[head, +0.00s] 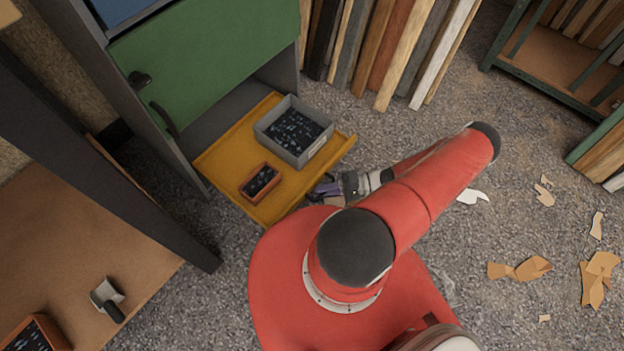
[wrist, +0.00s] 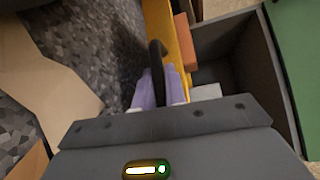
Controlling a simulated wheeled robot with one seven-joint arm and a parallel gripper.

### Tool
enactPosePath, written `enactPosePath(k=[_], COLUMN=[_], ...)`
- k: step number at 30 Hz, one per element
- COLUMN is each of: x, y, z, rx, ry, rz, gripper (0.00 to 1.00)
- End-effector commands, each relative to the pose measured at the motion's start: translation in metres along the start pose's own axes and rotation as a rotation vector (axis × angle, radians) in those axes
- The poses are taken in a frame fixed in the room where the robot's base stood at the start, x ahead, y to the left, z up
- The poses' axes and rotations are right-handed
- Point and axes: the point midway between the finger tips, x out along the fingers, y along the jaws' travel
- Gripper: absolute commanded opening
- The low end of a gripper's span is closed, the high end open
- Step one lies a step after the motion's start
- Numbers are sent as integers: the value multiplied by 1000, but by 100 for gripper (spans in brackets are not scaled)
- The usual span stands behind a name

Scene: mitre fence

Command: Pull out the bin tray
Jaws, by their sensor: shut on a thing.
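The yellow bin tray (head: 222,156) juts out of the lower opening of the grey cabinet. A grey bin (head: 316,146) and a small orange bin (head: 249,188), both with dark small parts inside, sit on it. My gripper (head: 322,190) is at the tray's front edge. In the wrist view, the purple fingers of my gripper (wrist: 161,85) are shut on a black handle (wrist: 156,60) on the front of the yellow tray (wrist: 180,42). The tray's back end is hidden inside the cabinet.
A green door (head: 205,62) with dark handles is above the tray. Boards (head: 395,50) lean behind it. A brown bench (head: 75,235) with a scoop (head: 107,298) is at left. Scraps (head: 520,268) lie on the gravelly floor at right, otherwise mostly clear.

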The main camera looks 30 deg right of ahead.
Motion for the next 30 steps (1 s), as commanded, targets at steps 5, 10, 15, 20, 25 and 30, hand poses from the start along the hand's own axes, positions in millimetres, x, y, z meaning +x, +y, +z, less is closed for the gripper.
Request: enactPosePath(k=[5,10,15,20,25,30], x=[-12,-16,-16,-16,-16,-16], y=[4,5,5,5,5,5], z=[11,15,15,15,15,15], rx=[-1,-2,-2,-2,-1,-1], ry=[0,-1,-1,0,0,0], rz=[1,2,3,3,2,1], gripper=[0,0,0,0,34,34])
